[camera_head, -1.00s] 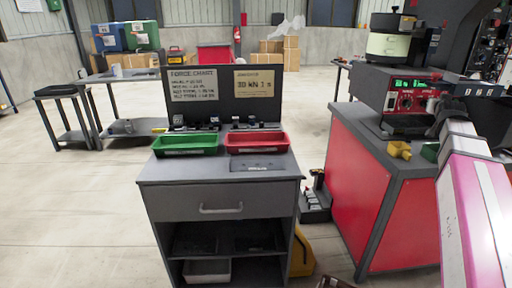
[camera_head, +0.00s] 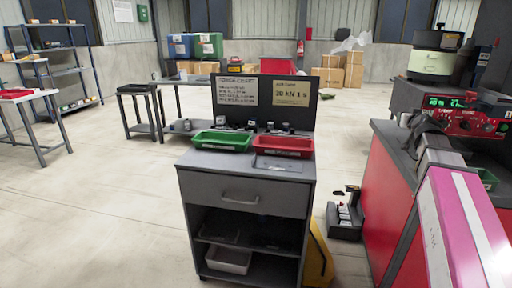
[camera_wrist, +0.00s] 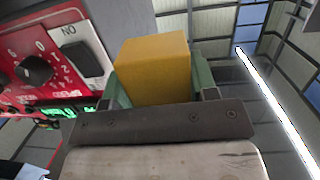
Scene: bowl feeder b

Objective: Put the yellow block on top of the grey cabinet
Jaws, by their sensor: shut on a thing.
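The yellow block (camera_wrist: 152,62) fills the middle of the wrist view. My gripper (camera_wrist: 160,88) is shut on it, with a greenish finger on each side. In the head view my gripper shows only partly, in front of the red machine at the right, and the block cannot be made out there. The grey cabinet (camera_head: 245,193) stands in the middle of the head view, with a drawer and open shelves below. My gripper is to the right of the cabinet and apart from it.
A green tray (camera_head: 221,141) and a red tray (camera_head: 286,147) stand on the cabinet top, before a dark upright board (camera_head: 265,98). The front strip of the top is clear. A red bench (camera_head: 383,190) with a control panel (camera_head: 455,115) stands right. A yellow object (camera_head: 318,262) stands beside the cabinet.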

